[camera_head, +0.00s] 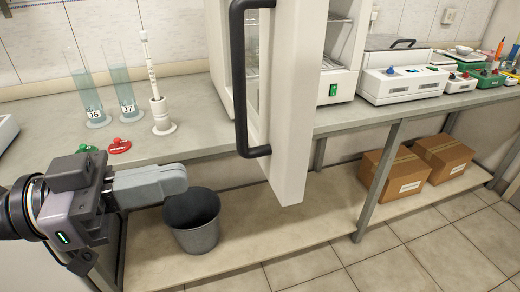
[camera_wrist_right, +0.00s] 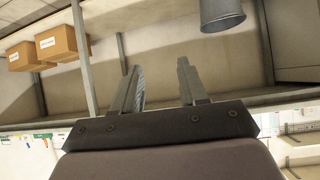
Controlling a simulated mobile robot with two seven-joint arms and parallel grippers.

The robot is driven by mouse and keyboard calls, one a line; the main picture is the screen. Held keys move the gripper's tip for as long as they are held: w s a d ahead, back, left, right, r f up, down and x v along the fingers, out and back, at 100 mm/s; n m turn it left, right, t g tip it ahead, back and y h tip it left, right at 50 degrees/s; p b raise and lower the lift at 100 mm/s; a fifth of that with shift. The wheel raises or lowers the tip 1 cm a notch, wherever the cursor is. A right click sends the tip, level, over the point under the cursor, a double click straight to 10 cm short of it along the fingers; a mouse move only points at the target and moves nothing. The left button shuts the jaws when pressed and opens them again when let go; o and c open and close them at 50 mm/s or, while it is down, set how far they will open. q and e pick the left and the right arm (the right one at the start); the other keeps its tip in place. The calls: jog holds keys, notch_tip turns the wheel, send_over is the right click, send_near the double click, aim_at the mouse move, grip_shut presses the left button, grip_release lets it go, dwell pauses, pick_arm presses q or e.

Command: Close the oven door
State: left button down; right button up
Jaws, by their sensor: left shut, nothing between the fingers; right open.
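The oven door (camera_head: 297,100) stands open in the head view. It is a thick white door that swings out past the bench's front edge, with a long black handle (camera_head: 238,90) on its left side. The oven body (camera_head: 338,87) is behind it, with its interior partly visible and a green switch. My left gripper (camera_head: 183,182) is shut and empty, left of the door and apart from it, in front of the bench edge. My right gripper (camera_wrist_right: 160,88) shows in the right wrist view, open and empty, with its two fingers apart. The door is not visible there.
Cylinders (camera_head: 91,88), a white pipette stand (camera_head: 160,110) and red and green caps (camera_head: 119,146) are on the bench at left. A white instrument (camera_head: 400,84) stands right of the oven. A grey bin (camera_head: 194,220) and cardboard boxes (camera_head: 394,172) are below.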

pick_arm(q)
jog(key=p, duration=0.5)
send_near(285, 156)
jog(key=x, duration=0.5)
jog(key=shift+d+r, duration=0.15)
jog(key=shift+x, duration=0.8)
jog(key=shift+w+d, duration=0.1)
